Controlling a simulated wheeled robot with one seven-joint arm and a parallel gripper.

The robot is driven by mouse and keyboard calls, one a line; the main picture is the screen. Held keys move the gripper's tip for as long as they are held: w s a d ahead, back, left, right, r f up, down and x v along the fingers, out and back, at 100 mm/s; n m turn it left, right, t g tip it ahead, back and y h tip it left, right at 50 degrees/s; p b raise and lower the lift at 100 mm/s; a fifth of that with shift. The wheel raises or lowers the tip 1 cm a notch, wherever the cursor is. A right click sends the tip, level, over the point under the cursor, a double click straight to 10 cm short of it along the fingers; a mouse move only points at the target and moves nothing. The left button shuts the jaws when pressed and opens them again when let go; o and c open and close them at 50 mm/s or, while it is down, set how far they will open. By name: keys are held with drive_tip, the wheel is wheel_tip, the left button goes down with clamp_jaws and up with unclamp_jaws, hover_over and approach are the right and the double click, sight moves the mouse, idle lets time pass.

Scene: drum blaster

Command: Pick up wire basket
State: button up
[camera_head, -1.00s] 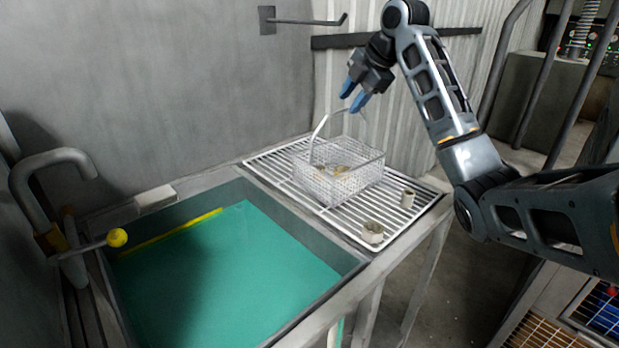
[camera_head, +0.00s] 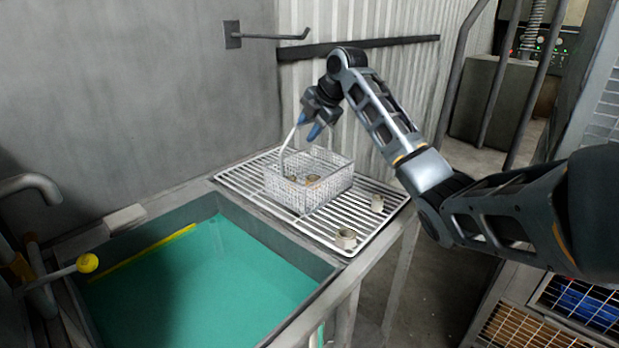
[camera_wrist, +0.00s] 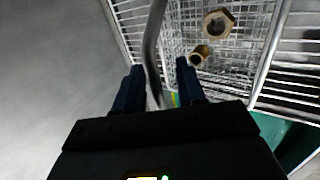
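The wire basket (camera_head: 309,183) stands upright on the white slatted rack, with small metal parts inside. Its handle (camera_head: 287,142) rises at the basket's left side toward my gripper (camera_head: 310,127). My gripper is just above the basket, pointing down, with its blue fingers apart. In the wrist view the handle (camera_wrist: 152,50) runs down between the two dark fingers of my gripper (camera_wrist: 160,85), with space beside it. A brass nut (camera_wrist: 217,23) and a brass tube-like fitting (camera_wrist: 199,56) lie on the basket's mesh floor.
A tank of green liquid (camera_head: 200,285) lies at front left. A wall hook (camera_head: 270,36) sticks out above. The corrugated wall (camera_head: 365,75) is behind.

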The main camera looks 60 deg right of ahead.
drive_tip(key=shift+c, duration=0.4)
clamp_jaws()
idle(0.9)
